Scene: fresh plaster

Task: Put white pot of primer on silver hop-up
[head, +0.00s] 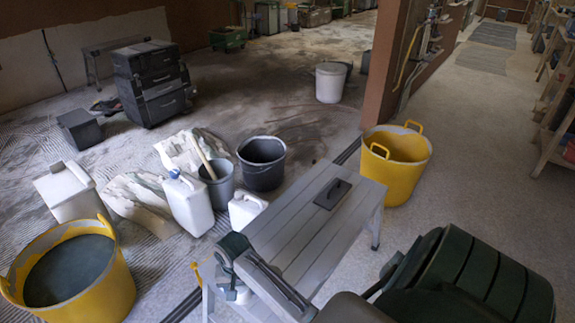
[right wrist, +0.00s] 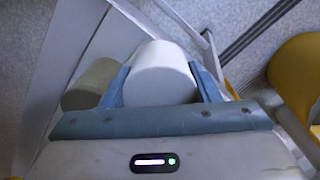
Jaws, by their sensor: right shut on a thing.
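The silver hop-up (head: 306,222) is a slatted grey bench in the middle right of the head view, with a dark flat tool (head: 332,193) on its far part. My right gripper (head: 232,262) is at the hop-up's near left end. In the right wrist view, its blue-grey fingers are shut on the white pot of primer (right wrist: 163,70), one on each side. In the head view the pot is largely hidden by the gripper. I cannot tell whether the pot touches anything below. My left gripper is not in view.
A greenish-grey cylinder (right wrist: 92,84) lies close beside the pot in the right wrist view. Yellow tubs stand at the left (head: 75,275) and behind the hop-up (head: 397,160). A white jerrycan (head: 188,205) and a dark bucket (head: 262,163) stand left of it. Most of the hop-up's top is bare.

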